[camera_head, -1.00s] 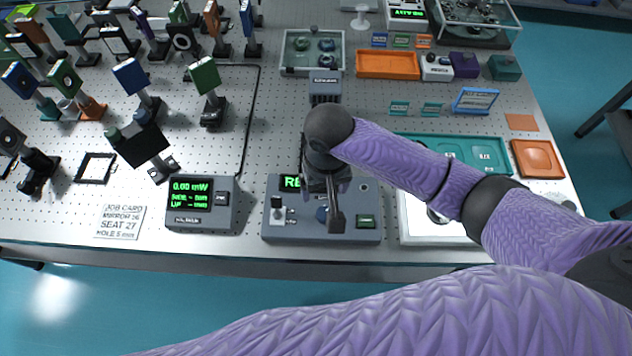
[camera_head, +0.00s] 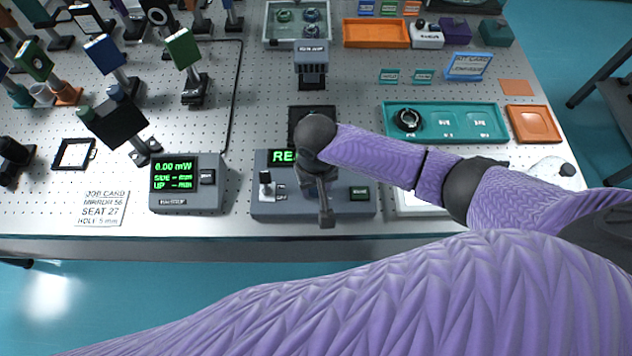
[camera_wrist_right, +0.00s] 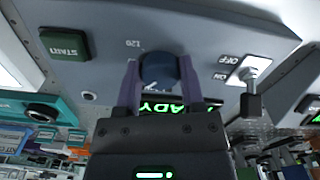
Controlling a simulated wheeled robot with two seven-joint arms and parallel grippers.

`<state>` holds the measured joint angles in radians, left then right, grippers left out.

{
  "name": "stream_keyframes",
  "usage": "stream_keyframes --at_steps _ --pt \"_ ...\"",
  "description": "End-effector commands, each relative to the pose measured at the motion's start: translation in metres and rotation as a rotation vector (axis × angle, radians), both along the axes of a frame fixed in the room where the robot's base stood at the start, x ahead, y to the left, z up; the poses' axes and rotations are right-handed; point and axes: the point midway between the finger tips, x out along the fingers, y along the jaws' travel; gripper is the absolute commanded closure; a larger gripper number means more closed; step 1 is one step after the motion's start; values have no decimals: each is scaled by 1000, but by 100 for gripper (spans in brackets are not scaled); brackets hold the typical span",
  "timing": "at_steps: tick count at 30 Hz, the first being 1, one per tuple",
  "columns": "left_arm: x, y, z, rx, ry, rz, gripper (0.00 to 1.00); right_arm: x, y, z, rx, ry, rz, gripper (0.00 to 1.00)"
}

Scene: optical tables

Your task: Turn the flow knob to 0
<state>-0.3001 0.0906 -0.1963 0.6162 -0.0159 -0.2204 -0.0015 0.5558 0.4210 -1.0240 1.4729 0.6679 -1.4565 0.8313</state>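The flow knob (camera_wrist_right: 158,70) is a dark blue round knob on a grey control box (camera_head: 340,207). In the right wrist view, a "120" mark stands beside it; its pointer setting cannot be read. My right gripper (camera_wrist_right: 158,75) has one purple finger on each side of the knob, with no clear gap, and looks shut on it. In the head view my right gripper (camera_head: 326,210) points down at the box and hides the knob. The box's green display (camera_wrist_right: 165,107) reads "READY", partly covered. My left gripper is not in view.
A toggle switch (camera_wrist_right: 250,75) marked ON and OFF and a green START button (camera_wrist_right: 65,43) flank the knob. A power meter (camera_head: 187,184) stands left of the box. A teal tray (camera_head: 445,122) lies to the right, behind my right arm. The table's front edge is close.

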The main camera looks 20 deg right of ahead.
Motion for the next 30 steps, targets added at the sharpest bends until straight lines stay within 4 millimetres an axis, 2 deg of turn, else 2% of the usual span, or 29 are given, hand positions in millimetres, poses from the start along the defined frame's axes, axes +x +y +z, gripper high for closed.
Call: stream_keyframes --at_steps 1,6,7,17,30 --pt "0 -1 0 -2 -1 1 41 0 0 0 0 0 0 62" --pt "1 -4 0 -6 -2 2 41 0 0 0 0 0 0 98" --pt "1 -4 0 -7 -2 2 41 0 0 0 0 0 0 100" --pt "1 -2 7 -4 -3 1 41 0 -1 2 -1 0 50 100" --pt "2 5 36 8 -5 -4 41 0 -1 3 0 1 374 100"
